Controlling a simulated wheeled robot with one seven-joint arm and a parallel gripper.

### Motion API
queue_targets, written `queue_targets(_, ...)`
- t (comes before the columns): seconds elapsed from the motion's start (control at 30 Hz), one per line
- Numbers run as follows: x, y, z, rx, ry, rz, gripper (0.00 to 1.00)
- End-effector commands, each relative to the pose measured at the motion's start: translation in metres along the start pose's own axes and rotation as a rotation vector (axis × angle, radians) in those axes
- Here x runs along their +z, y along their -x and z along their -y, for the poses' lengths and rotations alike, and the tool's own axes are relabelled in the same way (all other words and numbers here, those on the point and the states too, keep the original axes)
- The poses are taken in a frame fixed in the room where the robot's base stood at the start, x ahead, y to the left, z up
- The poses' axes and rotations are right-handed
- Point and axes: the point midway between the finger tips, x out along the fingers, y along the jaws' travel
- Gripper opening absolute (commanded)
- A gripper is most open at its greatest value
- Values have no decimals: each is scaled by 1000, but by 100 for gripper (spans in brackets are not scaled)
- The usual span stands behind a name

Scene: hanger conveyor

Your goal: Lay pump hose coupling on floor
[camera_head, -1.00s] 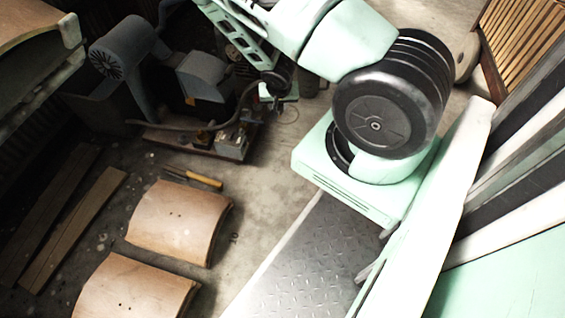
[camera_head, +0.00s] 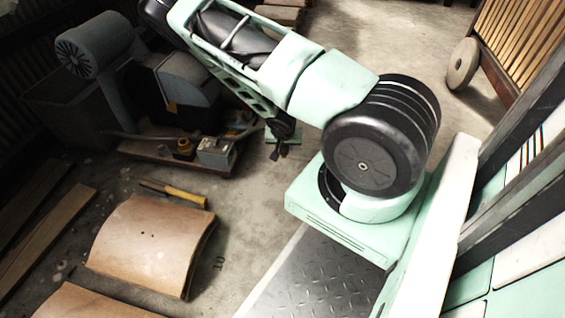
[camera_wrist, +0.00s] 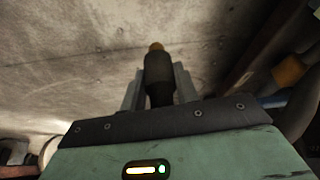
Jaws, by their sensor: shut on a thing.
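The pump hose coupling (camera_wrist: 158,78) is a dark cylinder with a brass-coloured tip, seen in the wrist view. My gripper (camera_wrist: 160,82) is shut on it, with a grey finger on each side. Bare concrete floor (camera_wrist: 80,60) fills the view behind it; I cannot tell whether the coupling touches the floor. In the head view, the dark and green end of my arm (camera_head: 283,130) is small beside the pump unit (camera_head: 190,150), and the coupling cannot be made out. A dark hose (camera_head: 150,137) runs across the pump unit towards that end.
Curved tan panels (camera_head: 150,245) lie on the floor at the lower left, beside a yellow-handled tool (camera_head: 175,193). Planks (camera_head: 45,235) lie at the far left. A slatted wooden cart (camera_head: 515,45) with a wheel stands at the upper right. Floor right of the pump unit is bare.

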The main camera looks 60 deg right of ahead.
Motion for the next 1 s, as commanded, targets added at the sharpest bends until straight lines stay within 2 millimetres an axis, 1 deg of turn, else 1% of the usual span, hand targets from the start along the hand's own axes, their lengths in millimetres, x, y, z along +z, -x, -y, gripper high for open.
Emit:
queue_targets(0.03,3,-8,0,0,1,-1,10)
queue_targets(0.17,5,-13,0,0,-1,-1,10)
queue_targets(0.23,8,-18,0,1,0,0,10)
queue_targets(0.4,17,-41,0,1,3,0,10)
queue_targets(0.47,19,-46,0,1,2,0,10)
queue_targets(0.73,18,-44,0,0,-1,-1,10)
queue_targets(0.87,19,-47,0,0,-1,0,10)
queue_targets(0.9,19,-47,0,0,0,0,39)
queue_targets(0.93,19,-47,0,0,0,0,47)
queue_targets(0.97,19,-47,0,0,0,0,52)
queue_targets(1.0,19,-47,0,0,0,0,52)
